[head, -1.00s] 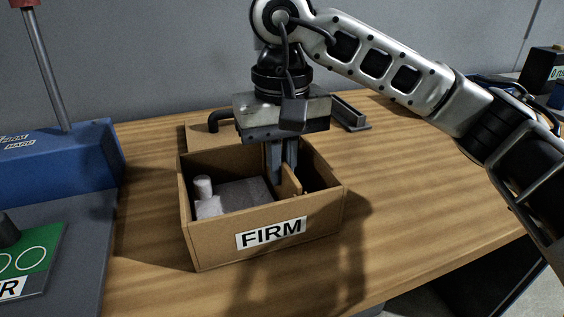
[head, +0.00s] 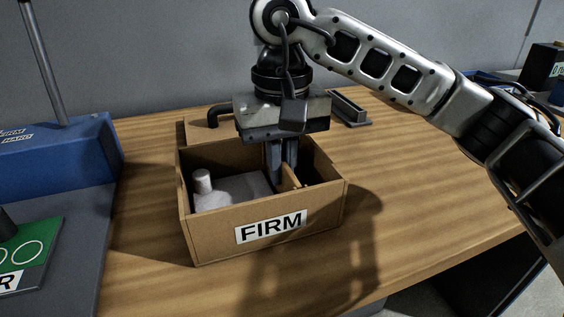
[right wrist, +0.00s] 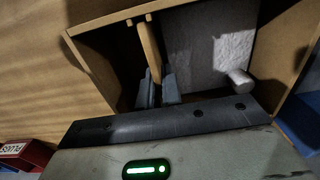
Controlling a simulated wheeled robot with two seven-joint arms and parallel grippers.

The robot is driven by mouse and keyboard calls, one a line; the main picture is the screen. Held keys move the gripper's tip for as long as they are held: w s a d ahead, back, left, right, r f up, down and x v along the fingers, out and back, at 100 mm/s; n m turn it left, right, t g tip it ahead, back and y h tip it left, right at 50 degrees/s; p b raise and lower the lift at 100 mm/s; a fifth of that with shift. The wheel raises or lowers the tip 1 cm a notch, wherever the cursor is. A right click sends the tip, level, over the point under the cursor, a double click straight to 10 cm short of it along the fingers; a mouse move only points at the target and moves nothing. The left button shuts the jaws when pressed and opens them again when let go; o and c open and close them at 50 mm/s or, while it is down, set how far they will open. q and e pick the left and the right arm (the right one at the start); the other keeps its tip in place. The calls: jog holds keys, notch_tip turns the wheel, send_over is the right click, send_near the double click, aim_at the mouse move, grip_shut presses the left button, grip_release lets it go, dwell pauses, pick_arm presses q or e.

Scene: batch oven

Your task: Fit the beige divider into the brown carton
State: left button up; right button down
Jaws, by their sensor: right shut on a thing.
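The brown carton (head: 215,226) stands open on the table, with a "FIRM" label on its front wall. My right gripper (head: 282,180) reaches down into it from above and is shut on the beige divider (head: 293,182). In the right wrist view the divider (right wrist: 149,45) stands on edge between the two fingers (right wrist: 158,90), running across the carton's inside. The divider's lower edge is hidden, so I cannot tell whether it is seated. My left gripper is not in view.
A pale grey block with a round knob (head: 203,183) lies in the carton's left part; the right part looks empty and dark. A blue fixture (head: 70,160) stands left, a dark grey holder (head: 350,108) behind. The table right of the carton is clear.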

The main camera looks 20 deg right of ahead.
jog(key=c, duration=1.5)
grip_release()
jog(key=shift+r, duration=0.1)
